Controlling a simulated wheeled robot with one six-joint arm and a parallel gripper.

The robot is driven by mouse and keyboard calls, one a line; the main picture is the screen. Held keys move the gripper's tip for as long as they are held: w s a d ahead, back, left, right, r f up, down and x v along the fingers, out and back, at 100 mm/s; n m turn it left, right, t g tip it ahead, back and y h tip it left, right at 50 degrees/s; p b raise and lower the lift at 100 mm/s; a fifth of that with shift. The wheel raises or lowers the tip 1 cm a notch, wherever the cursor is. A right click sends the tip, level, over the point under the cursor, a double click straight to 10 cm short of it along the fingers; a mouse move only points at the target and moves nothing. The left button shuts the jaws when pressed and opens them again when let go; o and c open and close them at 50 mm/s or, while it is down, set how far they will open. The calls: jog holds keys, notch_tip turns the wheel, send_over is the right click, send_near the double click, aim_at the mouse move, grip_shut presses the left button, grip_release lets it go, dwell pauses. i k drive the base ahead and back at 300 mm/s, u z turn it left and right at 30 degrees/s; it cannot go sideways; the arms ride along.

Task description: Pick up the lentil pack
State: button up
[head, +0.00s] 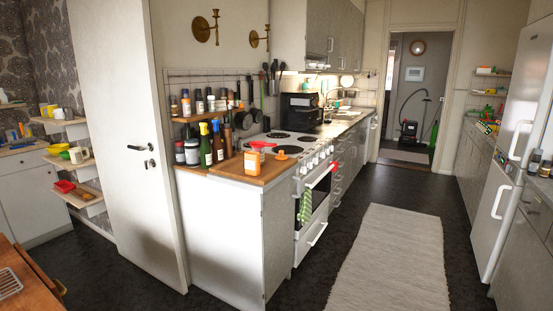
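A small orange pack with a pale label (252,161) stands upright near the front edge of the wooden worktop (270,174), at the near end of the cooker. It looks like the lentil pack, but its print is too small to read. A red item (262,144) lies just behind it, and a small orange object (282,153) sits to its right. My gripper and arm are not in view.
Several bottles (206,145) and jars crowd the worktop left of the pack. The white cooker (300,140) stands behind it. An open white door (128,130) stands to the left. A pale rug (393,262) covers open floor right of the counter.

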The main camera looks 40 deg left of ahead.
aim_at(251, 159)
jog(key=i, duration=1)
jog(key=u, duration=1.7)
jog(key=i, duration=2.15)
